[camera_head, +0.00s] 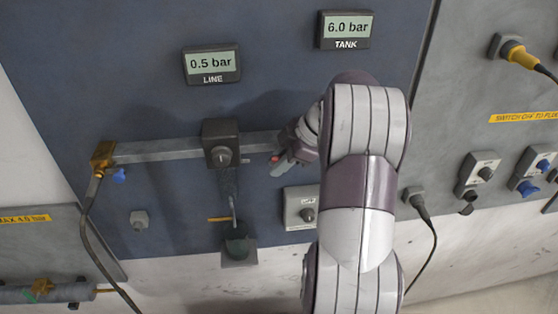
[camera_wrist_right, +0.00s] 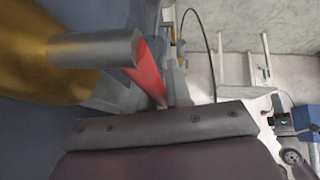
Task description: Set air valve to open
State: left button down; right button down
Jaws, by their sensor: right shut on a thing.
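The air valve shows in the right wrist view as a blurred brass-coloured body (camera_wrist_right: 45,55) with a red lever (camera_wrist_right: 148,72) beside it. A grey rod-like part lies across the lever's near end. My right arm hides most of the valve there. My left gripper is not in view.
The LINE display (camera_head: 211,65) reads 0.5 bar and the TANK display (camera_head: 345,29) reads 6.0 bar. A dark regulator with a knob (camera_head: 221,146) sits on the pipe (camera_head: 155,151). A grey switch box (camera_head: 301,207) is just below my gripper. Cables hang at both sides.

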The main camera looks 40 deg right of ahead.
jog(key=shift+f, duration=0.2)
jog(key=c, duration=1.1)
grip_release()
jog(key=shift+r, duration=0.1)
jog(key=shift+d+r, duration=0.1)
jog(key=shift+r, duration=0.05)
jog(key=shift+b+v, duration=1.55)
jog(key=shift+v, duration=4.6)
jog(key=shift+s, duration=0.1)
